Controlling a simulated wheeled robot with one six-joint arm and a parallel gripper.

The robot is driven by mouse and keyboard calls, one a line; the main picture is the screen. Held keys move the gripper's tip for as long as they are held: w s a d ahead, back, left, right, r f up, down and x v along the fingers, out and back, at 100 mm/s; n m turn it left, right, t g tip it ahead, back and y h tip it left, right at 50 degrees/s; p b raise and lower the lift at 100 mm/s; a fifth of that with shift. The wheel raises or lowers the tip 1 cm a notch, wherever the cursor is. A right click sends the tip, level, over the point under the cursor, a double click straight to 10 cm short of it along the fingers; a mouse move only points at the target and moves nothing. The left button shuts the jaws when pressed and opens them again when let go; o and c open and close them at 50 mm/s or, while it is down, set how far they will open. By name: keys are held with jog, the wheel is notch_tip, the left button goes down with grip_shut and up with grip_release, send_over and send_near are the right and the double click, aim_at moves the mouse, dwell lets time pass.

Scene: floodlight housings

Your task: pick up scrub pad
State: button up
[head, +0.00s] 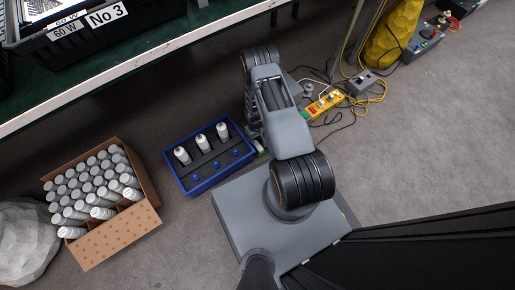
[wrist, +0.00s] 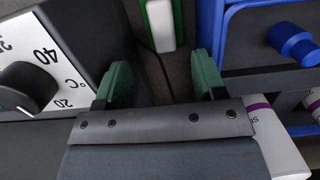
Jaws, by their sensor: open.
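The scrub pad (wrist: 161,24) is a small block, white with green edges, at the top middle of the wrist view. It lies in a narrow gap between a dial unit and a blue crate. My gripper (wrist: 163,82) has two green fingertips, spread apart with nothing between them. The pad lies beyond the fingertips, roughly in line with the space between them. In the head view my arm covers most of this spot, and the gripper is hard to make out there.
The dial unit (wrist: 65,45), marked 40 and 20 °C, stands close on the left. The blue crate (head: 195,190), holding white bottles and blue knobs, is close on the right in the wrist view. A carton of cans (head: 117,238), a power strip (head: 325,104) and cables lie around.

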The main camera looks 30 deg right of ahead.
aim_at(258, 145)
jog(key=shift+s+a+f+b, duration=0.15)
jog(key=shift+f+b, duration=0.65)
jog(key=shift+f, duration=0.8)
jog(key=shift+s+d+f+b, duration=0.15)
jog(key=shift+f+b, duration=0.6)
jog(key=shift+f, duration=0.8)
jog(key=shift+s+a+f+b, duration=0.15)
jog(key=shift+f+b, duration=0.65)
jog(key=shift+f, duration=0.8)
jog(key=shift+r, duration=0.1)
jog(key=c, duration=1)
notch_tip(258, 145, up, 28)
jog(key=p, duration=1.2)
